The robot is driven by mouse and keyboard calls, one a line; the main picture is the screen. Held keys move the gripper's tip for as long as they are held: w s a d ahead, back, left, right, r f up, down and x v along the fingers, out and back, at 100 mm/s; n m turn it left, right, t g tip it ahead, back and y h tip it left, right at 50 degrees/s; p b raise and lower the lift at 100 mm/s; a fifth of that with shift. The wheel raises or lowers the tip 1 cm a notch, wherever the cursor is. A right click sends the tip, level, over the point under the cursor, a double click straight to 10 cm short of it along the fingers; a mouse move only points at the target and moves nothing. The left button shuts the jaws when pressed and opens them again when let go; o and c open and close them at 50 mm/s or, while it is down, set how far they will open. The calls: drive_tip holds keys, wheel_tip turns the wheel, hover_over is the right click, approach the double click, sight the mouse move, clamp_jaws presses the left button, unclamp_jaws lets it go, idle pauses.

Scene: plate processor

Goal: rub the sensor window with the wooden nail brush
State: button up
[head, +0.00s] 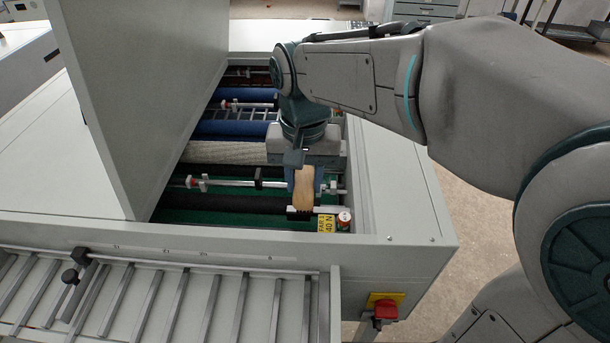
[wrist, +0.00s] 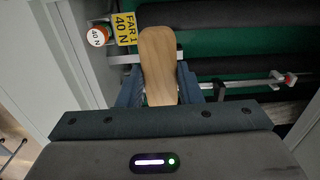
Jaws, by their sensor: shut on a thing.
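The wooden nail brush (head: 304,186) is held between the blue fingers of my gripper (head: 304,178), inside the open machine near its front right corner. In the wrist view its tan wooden back (wrist: 158,52) faces the camera between the fingers of the gripper (wrist: 160,88), its rounded end reaching beyond them. A dark block (head: 299,213) shows right at the brush's lower end in the head view; I cannot tell whether it is bristles or part of a sensor. The sensor window is not clearly visible, so contact with it cannot be told.
A yellow "FAR 1 40 N" label (head: 326,224) and a round "40 N" knob (head: 344,219) sit beside the brush. Rollers and cross bars (head: 228,183) fill the bay. The raised cover (head: 150,90) stands left; the bay's right wall (head: 362,185) is close.

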drive_tip(key=shift+r+p, duration=0.75)
drive_tip(key=shift+r, duration=0.5)
